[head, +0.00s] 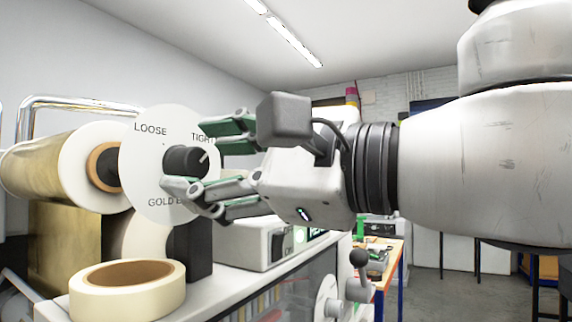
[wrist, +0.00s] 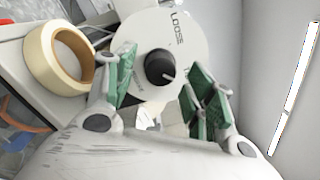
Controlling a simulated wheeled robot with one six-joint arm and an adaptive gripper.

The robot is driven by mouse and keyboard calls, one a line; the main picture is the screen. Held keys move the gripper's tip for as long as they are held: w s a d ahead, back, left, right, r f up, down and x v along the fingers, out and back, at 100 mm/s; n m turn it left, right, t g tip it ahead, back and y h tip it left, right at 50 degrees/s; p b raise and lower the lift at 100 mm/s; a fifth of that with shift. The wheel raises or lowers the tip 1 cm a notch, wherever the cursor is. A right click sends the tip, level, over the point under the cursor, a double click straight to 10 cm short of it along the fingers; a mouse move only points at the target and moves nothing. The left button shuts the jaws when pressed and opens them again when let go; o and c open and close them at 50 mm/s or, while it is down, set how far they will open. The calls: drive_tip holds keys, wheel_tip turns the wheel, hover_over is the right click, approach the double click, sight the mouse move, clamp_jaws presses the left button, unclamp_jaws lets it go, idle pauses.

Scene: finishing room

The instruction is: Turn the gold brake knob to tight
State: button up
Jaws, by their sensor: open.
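The brake knob (head: 186,161) is a black cylinder at the middle of a white round dial (head: 145,190). The dial reads LOOSE at upper left, TIGHT at upper right, and partly hidden GOLD lettering below. A white mark on the knob's face slants toward the upper right in the head view; I cannot tell whether it lines up exactly with TIGHT. The knob also shows in the wrist view (wrist: 159,66). My gripper (head: 192,156) is open, its green-padded fingers around the knob's end, one above and one below. In the wrist view the fingers (wrist: 158,84) show gaps beside the knob.
A gold foil roll (head: 40,168) sits behind the dial. A cream tape roll (head: 128,290) lies on the white machine top (head: 225,285) below. A grey box (head: 250,243) stands under my gripper. A lever with a black ball (head: 359,258) is at the machine's right.

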drive_tip(key=v, duration=1)
drive_tip(key=shift+w, duration=0.1)
